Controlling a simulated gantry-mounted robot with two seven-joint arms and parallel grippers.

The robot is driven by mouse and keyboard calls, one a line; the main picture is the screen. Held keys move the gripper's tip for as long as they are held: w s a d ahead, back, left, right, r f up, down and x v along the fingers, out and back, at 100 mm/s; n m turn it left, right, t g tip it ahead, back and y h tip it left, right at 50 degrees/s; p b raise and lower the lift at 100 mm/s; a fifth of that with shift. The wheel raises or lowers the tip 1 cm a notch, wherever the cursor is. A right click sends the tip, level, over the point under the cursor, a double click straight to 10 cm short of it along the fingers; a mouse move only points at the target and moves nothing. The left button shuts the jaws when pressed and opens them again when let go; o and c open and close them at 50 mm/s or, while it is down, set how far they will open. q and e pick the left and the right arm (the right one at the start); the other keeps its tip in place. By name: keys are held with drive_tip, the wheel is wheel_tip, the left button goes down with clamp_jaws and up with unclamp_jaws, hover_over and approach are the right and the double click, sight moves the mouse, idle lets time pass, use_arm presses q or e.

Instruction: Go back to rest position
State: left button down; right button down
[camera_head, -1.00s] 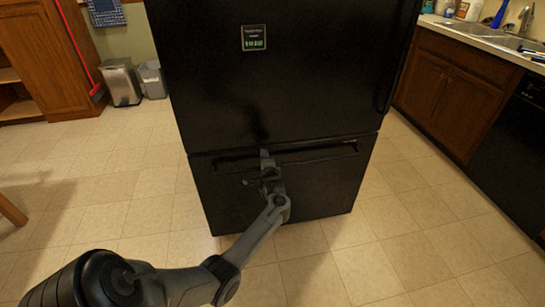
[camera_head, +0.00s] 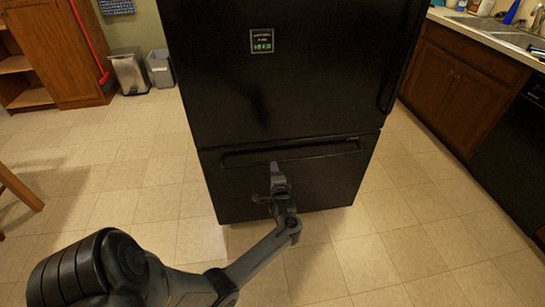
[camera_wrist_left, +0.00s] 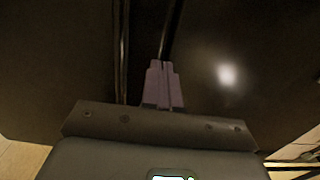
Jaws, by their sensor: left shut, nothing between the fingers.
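My left gripper (camera_head: 275,172) is in front of the lower drawer of a black fridge (camera_head: 280,70), a little below the drawer's long handle (camera_head: 290,152). In the left wrist view the fingers of my left gripper (camera_wrist_left: 163,70) are together, with nothing between them. They point toward the dark fridge front (camera_wrist_left: 225,45). Whether the fingertips touch the front is not clear. The fridge door and drawer look closed. My right gripper is not in either view.
Tiled floor (camera_head: 400,215) is open around the fridge. A wooden cabinet (camera_head: 55,50), a grey bin (camera_head: 130,72) and a smaller bin (camera_head: 160,68) stand at the left. A sink counter (camera_head: 470,60) is at the right. A wooden leg (camera_head: 18,187) shows at the left edge.

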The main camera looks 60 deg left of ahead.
use_arm(q)
drive_tip(key=s+d+f+m+t+h+p, duration=0.25)
drive_tip(key=s+d+m+p, duration=0.2)
drive_tip(key=s+d, duration=0.3)
drive_tip(key=d+r+t+h+p, duration=0.3)
drive_tip(key=d+h, duration=0.8)
drive_tip(key=d, duration=1)
drive_tip(key=s+d+r+n+g+h, duration=0.2)
drive_tip(key=s+d+r+n+g, duration=0.15)
drive_tip(key=s+d, duration=0.3)
drive_tip(key=s+d+r+n+g+h, duration=0.25)
drive_tip(key=s+d+r, duration=0.2)
drive_tip(key=d, duration=0.35)
wheel_tip(320, 180, up, 37)
drive_tip(key=p, duration=3.8)
drive_tip(key=shift+s+g, duration=0.25)
drive_tip(key=shift+g, duration=0.2)
drive_tip(key=shift+a, duration=0.1)
